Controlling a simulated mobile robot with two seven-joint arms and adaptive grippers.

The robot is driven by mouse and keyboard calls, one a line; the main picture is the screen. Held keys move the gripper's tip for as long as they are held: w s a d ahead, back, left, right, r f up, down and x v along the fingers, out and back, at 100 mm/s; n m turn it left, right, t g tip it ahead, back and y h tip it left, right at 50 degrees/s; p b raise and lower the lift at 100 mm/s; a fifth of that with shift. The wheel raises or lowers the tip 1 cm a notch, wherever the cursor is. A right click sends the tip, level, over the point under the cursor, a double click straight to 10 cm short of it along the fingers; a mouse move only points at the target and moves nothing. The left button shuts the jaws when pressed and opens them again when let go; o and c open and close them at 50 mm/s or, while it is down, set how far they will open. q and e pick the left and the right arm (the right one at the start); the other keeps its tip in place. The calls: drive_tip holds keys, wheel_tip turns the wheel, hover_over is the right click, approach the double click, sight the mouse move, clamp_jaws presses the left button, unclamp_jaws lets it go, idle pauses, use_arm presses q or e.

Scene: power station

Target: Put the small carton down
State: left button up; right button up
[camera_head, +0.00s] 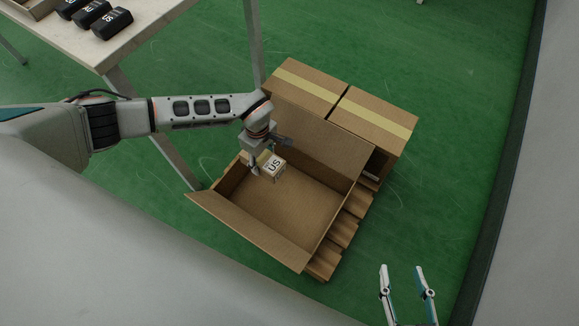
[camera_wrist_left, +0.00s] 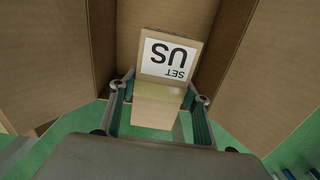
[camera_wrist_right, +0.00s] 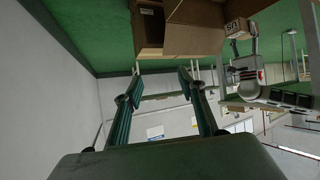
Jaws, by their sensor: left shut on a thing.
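The small carton (camera_head: 272,165), tan with a white label reading "US", is held by my left gripper (camera_head: 262,168) over the left back part of the large open box (camera_head: 290,208). In the left wrist view the small carton (camera_wrist_left: 168,58) sits between the two fingers of the left gripper (camera_wrist_left: 160,95), its label facing the camera. I cannot tell whether the carton touches the box floor. My right gripper (camera_head: 408,270) is open and empty at the lower right; its spread fingers also show in the right wrist view (camera_wrist_right: 160,85).
The large box stands on a pallet (camera_head: 343,232) with its flaps folded out. Two closed, taped boxes (camera_head: 308,87) (camera_head: 375,115) stand behind it. A table (camera_head: 130,38) with several black items (camera_head: 112,22) is at the upper left. Green floor is free to the right.

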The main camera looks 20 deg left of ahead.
use_arm(q)
drive_tip(key=shift+s+a+f, duration=0.1)
drive_tip(key=shift+s+f, duration=0.1)
drive_tip(key=shift+f, duration=0.55)
drive_tip(key=f+b, duration=0.6)
drive_tip(key=f, duration=0.9)
drive_tip(key=shift+s+f+b, duration=0.2)
drive_tip(key=shift+b, duration=0.15)
drive_tip(key=shift+w+f, duration=0.25)
drive_tip(key=f+b, duration=0.2)
drive_tip(key=f, duration=0.2)
drive_tip(key=shift+s+f, duration=0.15)
drive_tip(key=shift+s, duration=0.05)
drive_tip(key=shift+w+r, duration=0.25)
drive_tip(key=shift+w, duration=0.05)
drive_tip(key=shift+s+f, duration=0.1)
drive_tip(key=shift+f, duration=0.15)
drive_tip(key=o, duration=1.4)
drive_tip(key=shift+c, duration=0.2)
use_arm(e)
drive_tip(key=s+a+m+t+y, duration=0.1)
drive_tip(key=a+m, duration=0.6)
drive_tip(key=a, duration=0.1)
drive_tip(key=shift+a+r+y, duration=0.15)
drive_tip(key=shift+a+y, duration=0.15)
drive_tip(key=shift+a, duration=0.05)
